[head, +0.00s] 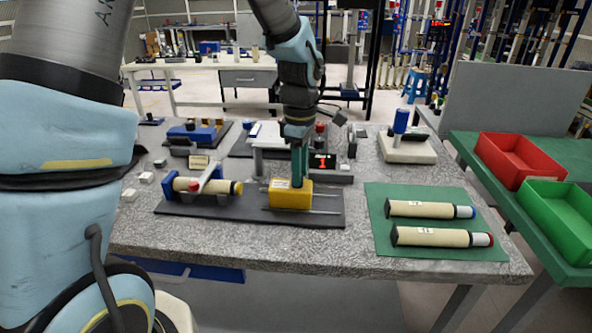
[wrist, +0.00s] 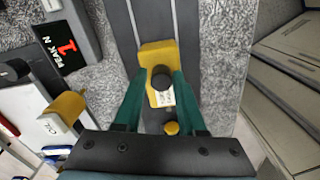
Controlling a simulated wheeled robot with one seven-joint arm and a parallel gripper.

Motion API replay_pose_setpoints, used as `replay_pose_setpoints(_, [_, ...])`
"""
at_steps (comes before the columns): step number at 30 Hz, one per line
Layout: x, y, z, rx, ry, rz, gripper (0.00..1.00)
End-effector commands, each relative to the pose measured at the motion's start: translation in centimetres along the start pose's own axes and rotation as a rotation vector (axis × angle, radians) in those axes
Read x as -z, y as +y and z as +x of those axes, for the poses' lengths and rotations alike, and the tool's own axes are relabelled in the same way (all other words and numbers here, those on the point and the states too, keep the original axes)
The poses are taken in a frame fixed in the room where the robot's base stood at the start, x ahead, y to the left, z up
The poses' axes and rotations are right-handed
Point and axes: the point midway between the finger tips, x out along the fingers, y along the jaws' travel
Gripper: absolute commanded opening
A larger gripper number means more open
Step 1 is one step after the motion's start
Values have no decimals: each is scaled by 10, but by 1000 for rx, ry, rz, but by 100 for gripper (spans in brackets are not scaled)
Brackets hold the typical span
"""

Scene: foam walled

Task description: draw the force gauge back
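The force gauge (head: 290,196) is a yellow block on two thin rails of a dark base plate (head: 240,212), in the middle of the near table. In the wrist view the gauge (wrist: 157,54) shows a dark round knob (wrist: 162,77) on top, with a small label and a yellow button below it. My gripper (head: 299,184) points down over the gauge. Its two green fingers (wrist: 161,78) stand on either side of the knob, with no clear gap between them and it. The fingertips partly hide the gauge's top. A cream tube (head: 215,187) lies in a clamp left of the gauge.
A display reading 1 (head: 322,162) stands close behind my gripper, beside a grey stand. Two cream tubes lie on a green mat (head: 380,243) at right. A red bin (head: 530,160) and a green bin (head: 560,218) stand farther right. The table front is clear.

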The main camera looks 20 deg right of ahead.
Motion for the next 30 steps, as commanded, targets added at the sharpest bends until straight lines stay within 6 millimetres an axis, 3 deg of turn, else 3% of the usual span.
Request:
replay_pose_setpoints(1, [0,0,0,0,0,0,45])
replay_pose_setpoints(6, [1,0,0,2,2,-1,64])
replay_pose_setpoints(17, [2,0,-6,0,3,-1,64])
replay_pose_setpoints(30, [1,0,-84,-3,2,0,64])
